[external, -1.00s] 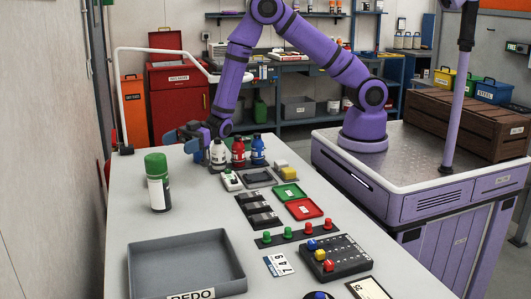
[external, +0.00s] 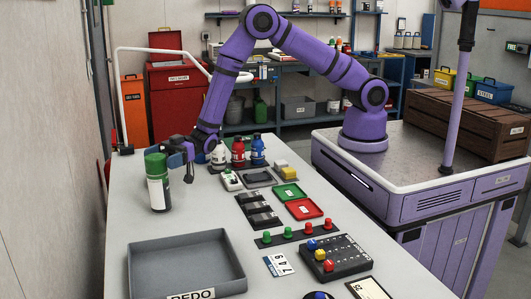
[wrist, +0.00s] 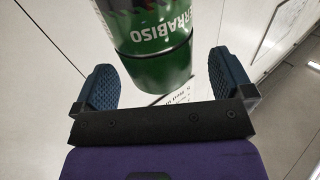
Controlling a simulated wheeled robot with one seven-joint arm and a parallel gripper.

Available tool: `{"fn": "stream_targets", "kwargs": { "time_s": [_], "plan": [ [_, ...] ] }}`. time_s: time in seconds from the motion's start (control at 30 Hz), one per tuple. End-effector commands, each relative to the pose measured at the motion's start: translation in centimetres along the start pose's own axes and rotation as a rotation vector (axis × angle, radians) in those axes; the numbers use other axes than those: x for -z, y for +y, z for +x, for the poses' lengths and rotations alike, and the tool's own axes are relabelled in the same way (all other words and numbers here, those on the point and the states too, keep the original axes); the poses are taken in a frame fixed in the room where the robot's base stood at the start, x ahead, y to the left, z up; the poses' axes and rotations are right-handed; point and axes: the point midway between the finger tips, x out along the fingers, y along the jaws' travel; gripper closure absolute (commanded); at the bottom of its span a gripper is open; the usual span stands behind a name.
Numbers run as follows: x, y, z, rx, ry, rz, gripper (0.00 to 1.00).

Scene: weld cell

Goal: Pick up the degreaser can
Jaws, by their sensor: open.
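A can with a green top and a white and dark label (external: 158,190) stands upright on the left part of the table. I take it to be the degreaser can, though the lettering I can read says "RRABISO". My gripper (external: 178,163) is beside its upper part, to its right in the external view. In the wrist view the green can (wrist: 152,45) lies ahead of and between the two blue finger pads of my gripper (wrist: 168,78). The jaws are open, and I see no pad touching the can.
White, red (external: 238,152) and blue bottles stand close behind my gripper to the right. A grey tray (external: 185,235) labelled REDO lies nearer the camera. Small trays, a button strip and a control box (external: 336,258) fill the right side. The table around the can is clear.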

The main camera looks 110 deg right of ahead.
Motion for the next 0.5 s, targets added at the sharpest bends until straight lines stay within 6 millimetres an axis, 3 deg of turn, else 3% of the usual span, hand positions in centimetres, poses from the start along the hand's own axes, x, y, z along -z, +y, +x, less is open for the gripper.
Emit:
{"fn": "stream_targets", "kwargs": {
  "time_s": [0.2, 0.47, 0.5],
  "plan": [
    [0.0, -0.1, 2.3, 0.0, 0.0, 0.0, 0.01],
    [0.0, 0.0, 2.4, -0.001, -0.001, 0.001, 0.01],
    [0.0, 0.0, 2.4, -0.001, -0.001, 0.001, 0.08]
  ]
}}
